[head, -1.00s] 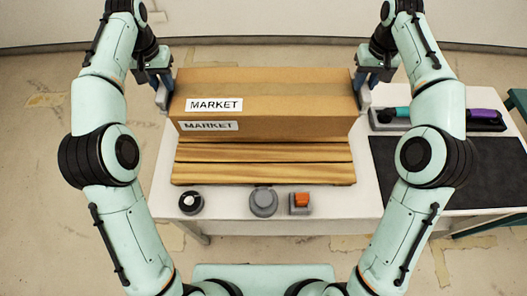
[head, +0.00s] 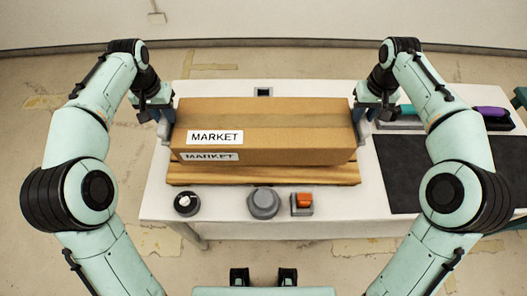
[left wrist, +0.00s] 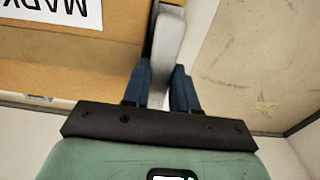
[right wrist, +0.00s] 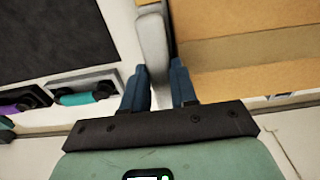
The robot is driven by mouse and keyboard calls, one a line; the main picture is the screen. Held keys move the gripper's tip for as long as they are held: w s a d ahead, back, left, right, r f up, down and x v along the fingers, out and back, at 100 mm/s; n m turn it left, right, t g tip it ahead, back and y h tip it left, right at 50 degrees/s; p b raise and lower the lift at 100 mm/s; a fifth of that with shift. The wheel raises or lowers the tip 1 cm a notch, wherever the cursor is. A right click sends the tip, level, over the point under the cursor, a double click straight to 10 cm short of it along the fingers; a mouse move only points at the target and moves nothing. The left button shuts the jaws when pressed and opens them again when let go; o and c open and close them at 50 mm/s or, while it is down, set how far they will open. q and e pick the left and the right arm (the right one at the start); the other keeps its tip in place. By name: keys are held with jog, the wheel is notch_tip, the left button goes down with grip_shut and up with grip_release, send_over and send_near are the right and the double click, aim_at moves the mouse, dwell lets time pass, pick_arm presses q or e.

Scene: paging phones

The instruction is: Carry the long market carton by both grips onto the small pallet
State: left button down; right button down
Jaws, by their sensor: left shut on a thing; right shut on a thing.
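The long brown market carton (head: 290,130) with two MARKET labels is level between my two arms in the head view. It covers most of the wooden pallet (head: 270,175), whose front slat shows below it; whether the two touch I cannot tell. My left gripper (head: 163,122) is shut on the grey grip (left wrist: 168,45) at the carton's left end. My right gripper (head: 368,122) is shut on the grey grip (right wrist: 153,45) at its right end. Both grips stand between blue fingers in the wrist views.
On the white table's (head: 222,88) front edge are a black dial (head: 187,204), a grey round button (head: 263,204) and an orange switch (head: 302,202). A dark mat (head: 415,170) lies right. Behind it is a tray with teal and purple-handled things (head: 490,112).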

pick_arm(q)
jog(key=shift+f, duration=0.1)
pick_arm(e)
jog(key=shift+f, duration=0.15)
dwell(0.3)
